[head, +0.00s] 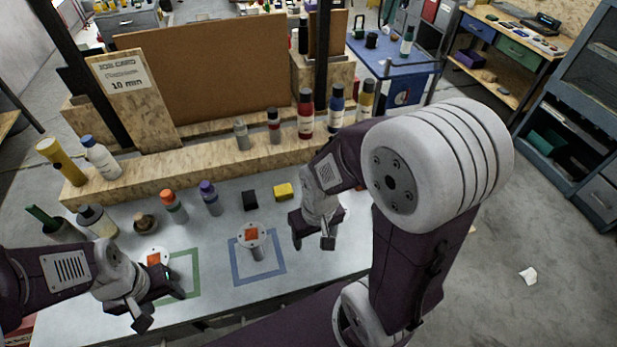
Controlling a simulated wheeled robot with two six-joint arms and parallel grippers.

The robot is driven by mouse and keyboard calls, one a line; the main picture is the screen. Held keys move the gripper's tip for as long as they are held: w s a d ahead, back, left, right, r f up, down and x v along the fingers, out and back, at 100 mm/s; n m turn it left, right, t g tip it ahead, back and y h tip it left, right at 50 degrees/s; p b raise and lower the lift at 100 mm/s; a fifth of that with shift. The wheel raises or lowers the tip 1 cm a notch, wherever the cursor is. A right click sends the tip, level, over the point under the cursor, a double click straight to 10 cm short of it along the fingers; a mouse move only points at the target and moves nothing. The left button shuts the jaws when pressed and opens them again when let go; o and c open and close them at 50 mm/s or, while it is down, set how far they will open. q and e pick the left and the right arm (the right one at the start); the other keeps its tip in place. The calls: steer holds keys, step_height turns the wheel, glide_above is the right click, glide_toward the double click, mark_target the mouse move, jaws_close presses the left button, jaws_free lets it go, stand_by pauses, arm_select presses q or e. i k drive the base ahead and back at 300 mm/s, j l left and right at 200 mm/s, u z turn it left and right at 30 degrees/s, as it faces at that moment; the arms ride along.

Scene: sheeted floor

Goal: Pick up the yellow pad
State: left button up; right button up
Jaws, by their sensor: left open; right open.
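The yellow pad (284,191) lies on the grey table toward the back, just right of a black pad (250,200). My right gripper (313,240) is open and empty, right of and in front of the yellow pad, apart from it. My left gripper (160,308) is open over the front left of the table, far from the yellow pad. Nothing covers the yellow pad.
A round stand with an orange top (251,236) is by the blue square outline (236,272). Orange-capped (174,207) and purple-capped (210,198) bottles stand left of the black pad. A wooden ledge (200,165) with bottles runs behind.

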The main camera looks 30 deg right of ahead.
mark_target(284, 192)
steer(key=k+l+z, duration=0.2)
steer(key=z, duration=0.2)
steer(key=k+l+z, duration=0.15)
steer(key=z, duration=0.25)
